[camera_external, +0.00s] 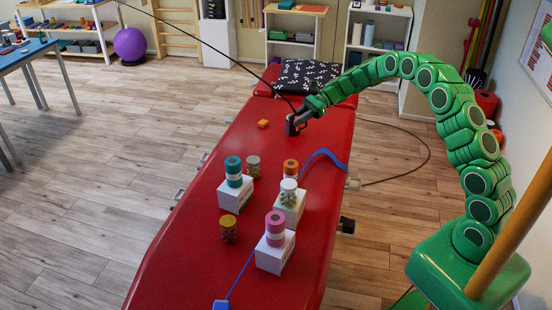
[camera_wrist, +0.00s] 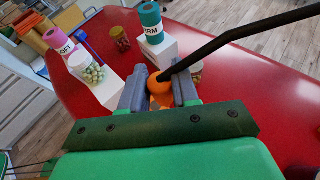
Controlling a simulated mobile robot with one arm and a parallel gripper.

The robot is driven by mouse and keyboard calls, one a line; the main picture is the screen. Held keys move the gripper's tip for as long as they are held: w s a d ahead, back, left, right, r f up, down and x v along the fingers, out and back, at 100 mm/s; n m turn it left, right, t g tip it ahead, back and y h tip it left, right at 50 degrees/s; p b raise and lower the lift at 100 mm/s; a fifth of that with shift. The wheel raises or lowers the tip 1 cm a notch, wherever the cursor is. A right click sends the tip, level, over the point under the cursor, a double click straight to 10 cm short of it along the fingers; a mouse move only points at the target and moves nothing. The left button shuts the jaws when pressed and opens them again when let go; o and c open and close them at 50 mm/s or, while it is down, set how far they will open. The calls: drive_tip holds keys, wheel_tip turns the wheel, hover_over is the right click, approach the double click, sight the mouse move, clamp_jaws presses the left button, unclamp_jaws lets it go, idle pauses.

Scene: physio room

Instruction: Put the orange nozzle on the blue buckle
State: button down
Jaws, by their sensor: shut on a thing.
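My gripper (camera_external: 297,122) is low over the far part of the red treatment table. In the wrist view its two grey fingers (camera_wrist: 160,92) are shut on the round orange nozzle (camera_wrist: 158,86). A black hose (camera_wrist: 230,38) runs from the nozzle to the upper right. In the external view the nozzle is hidden by the gripper. The blue buckle (camera_external: 221,304) is at the near end of the table, at the end of a blue strap (camera_external: 240,275), cut by the picture's lower edge. My gripper is far from it.
The red table (camera_external: 185,255) carries white boxes topped with a teal roll (camera_external: 233,166), a pink roll (camera_external: 275,222) and a white-lidded jar (camera_external: 288,190). Two other jars stand among them. An orange block (camera_external: 263,124) lies left of my gripper. The table's left strip is clear.

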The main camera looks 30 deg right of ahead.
drive_tip(key=s+a+n+g+h, duration=0.1)
drive_tip(key=s+a+n+g, duration=0.3)
drive_tip(key=s+a, duration=0.8)
drive_tip(key=s+a+n+g+h, duration=0.1)
drive_tip(key=s+a+n+g, duration=0.25)
drive_tip(key=s+a, duration=0.85)
drive_tip(key=s+a+n+g+h, duration=0.3)
drive_tip(key=s+a, duration=0.5)
drive_tip(key=s, duration=0.4)
drive_tip(key=s+a+n+g+h, duration=0.25)
drive_tip(key=s+a, duration=0.55)
drive_tip(key=s, duration=0.5)
drive_tip(key=shift+h, duration=0.25)
drive_tip(key=shift+w+a+f, duration=0.95)
drive_tip(key=shift+a+f, duration=1.15)
drive_tip(key=shift+f, duration=0.35)
drive_tip(key=shift+w+a+f, duration=0.9)
drive_tip(key=shift+a+f, duration=1.15)
drive_tip(key=shift+f, duration=0.35)
drive_tip(key=shift+w+a+f, duration=0.95)
drive_tip(key=shift+a+f, duration=1.15)
drive_tip(key=shift+f, duration=0.35)
